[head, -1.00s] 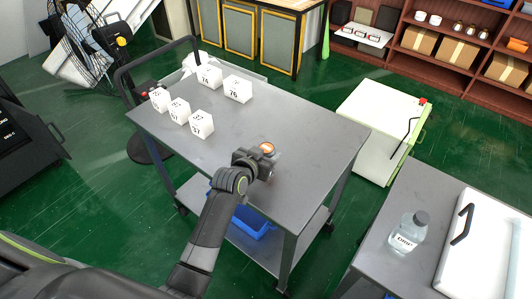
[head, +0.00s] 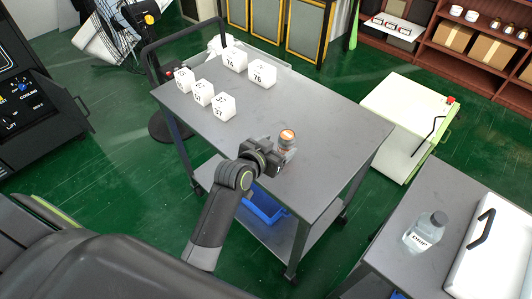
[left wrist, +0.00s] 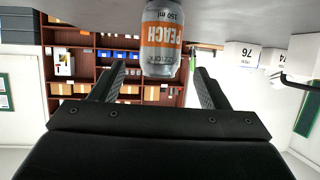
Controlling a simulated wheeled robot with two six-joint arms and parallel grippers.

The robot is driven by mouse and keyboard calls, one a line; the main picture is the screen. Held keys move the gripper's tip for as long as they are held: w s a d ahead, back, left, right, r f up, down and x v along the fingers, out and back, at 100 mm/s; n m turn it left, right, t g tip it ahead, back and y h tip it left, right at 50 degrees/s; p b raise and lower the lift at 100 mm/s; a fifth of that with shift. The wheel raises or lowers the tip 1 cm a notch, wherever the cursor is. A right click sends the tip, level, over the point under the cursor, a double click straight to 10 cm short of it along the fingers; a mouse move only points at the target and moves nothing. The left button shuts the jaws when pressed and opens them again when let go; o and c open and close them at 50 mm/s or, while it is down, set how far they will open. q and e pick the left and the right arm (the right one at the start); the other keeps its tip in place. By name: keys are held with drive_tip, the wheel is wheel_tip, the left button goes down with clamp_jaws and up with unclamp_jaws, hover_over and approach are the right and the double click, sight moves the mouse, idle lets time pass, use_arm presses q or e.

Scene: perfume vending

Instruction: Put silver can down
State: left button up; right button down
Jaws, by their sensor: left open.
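The silver can (head: 288,144) with an orange top stands upright on the grey cart top (head: 330,136), near its front edge. In the left wrist view, which is upside down, the can (left wrist: 162,40) shows an orange "PEACH 150 ml" label. My left gripper (head: 274,157) is open at the near side of the can. In the wrist view its fingertips (left wrist: 160,76) are apart, one to each side of the can's lower picture end, with visible gaps. The can's side facing the gripper is partly hidden in the head view. My right gripper is not in view.
Several white numbered boxes (head: 222,107) stand on the cart's far left part. A blue bin (head: 262,208) sits on the lower shelf. A clear bottle (head: 424,232) stands on another table at right. The cart's right part is clear.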

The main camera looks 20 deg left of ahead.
use_arm(q)
drive_tip(key=v, duration=0.6)
drive_tip(key=shift+s+r, duration=0.1)
idle(0.3)
drive_tip(key=s+a+f+n+g+y, duration=0.1)
drive_tip(key=s+a+f+g, duration=0.25)
drive_tip(key=s, duration=0.55)
drive_tip(key=s+a+f+n+g+y, duration=0.1)
drive_tip(key=s+a+f+g+y, duration=0.2)
drive_tip(key=s, duration=0.5)
drive_tip(key=s+a+f+n+g, duration=0.1)
drive_tip(key=s+a+f+g, duration=0.25)
drive_tip(key=s, duration=0.55)
wheel_tip(320, 180, down, 25)
drive_tip(key=a+g, duration=0.1)
drive_tip(key=a, duration=0.1)
drive_tip(key=s+d+f+g, duration=0.1)
drive_tip(key=s+f, duration=1.3)
drive_tip(key=s, duration=0.1)
drive_tip(key=shift+f, duration=0.2)
